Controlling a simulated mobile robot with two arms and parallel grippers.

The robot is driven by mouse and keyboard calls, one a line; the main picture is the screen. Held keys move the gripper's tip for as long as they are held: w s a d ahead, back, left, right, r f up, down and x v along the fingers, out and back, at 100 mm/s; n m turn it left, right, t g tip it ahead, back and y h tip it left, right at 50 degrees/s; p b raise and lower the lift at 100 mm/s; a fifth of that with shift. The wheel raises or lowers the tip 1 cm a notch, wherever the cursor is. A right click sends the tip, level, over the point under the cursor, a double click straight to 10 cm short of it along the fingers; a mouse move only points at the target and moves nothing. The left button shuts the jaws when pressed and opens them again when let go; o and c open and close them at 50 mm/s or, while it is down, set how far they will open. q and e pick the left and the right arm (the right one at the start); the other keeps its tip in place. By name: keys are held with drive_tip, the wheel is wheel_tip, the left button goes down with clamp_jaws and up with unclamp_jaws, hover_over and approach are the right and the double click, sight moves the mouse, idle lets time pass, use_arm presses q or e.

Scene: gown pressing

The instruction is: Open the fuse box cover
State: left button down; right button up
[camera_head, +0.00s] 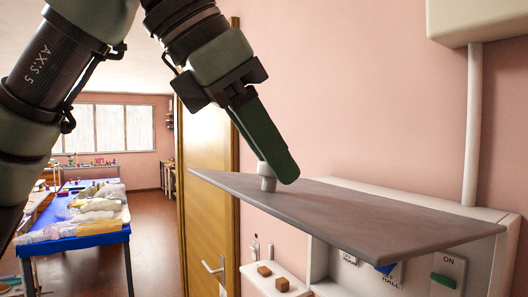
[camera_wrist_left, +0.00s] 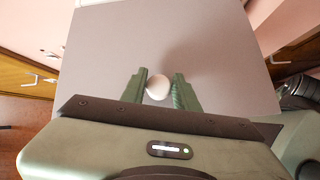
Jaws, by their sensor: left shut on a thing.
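The fuse box cover (camera_head: 350,217) is a flat grey panel, swung up to about level at the top of the white fuse box (camera_head: 505,262). The box's front shows beneath it. A small whitish knob (camera_head: 267,184) stands on the cover near its outer end. My left gripper (camera_head: 281,165) reaches down from above, shut on the knob. In the left wrist view the round knob (camera_wrist_left: 158,88) sits between the two green fingers, with the grey cover (camera_wrist_left: 155,45) behind. My right gripper is not in view.
Inside the box are a blue switch (camera_head: 386,268) near "HALL" and a green switch (camera_head: 444,281) under "ON". A small ledge with brown blocks (camera_head: 282,284) is below the cover. A wooden door (camera_head: 205,215) and a blue table (camera_head: 75,240) are at left.

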use_arm(q)
drive_tip(key=shift+w+f, duration=0.1)
drive_tip(key=shift+f, duration=0.05)
drive_tip(key=c, duration=1.1)
unclamp_jaws()
drive_tip(key=shift+w+d, duration=0.35)
drive_tip(key=shift+w, duration=0.05)
drive_tip(key=shift+b+v, duration=0.35)
drive_tip(key=shift+v, duration=3.5)
drive_tip(key=shift+w+d, duration=0.1)
drive_tip(key=shift+w, duration=0.05)
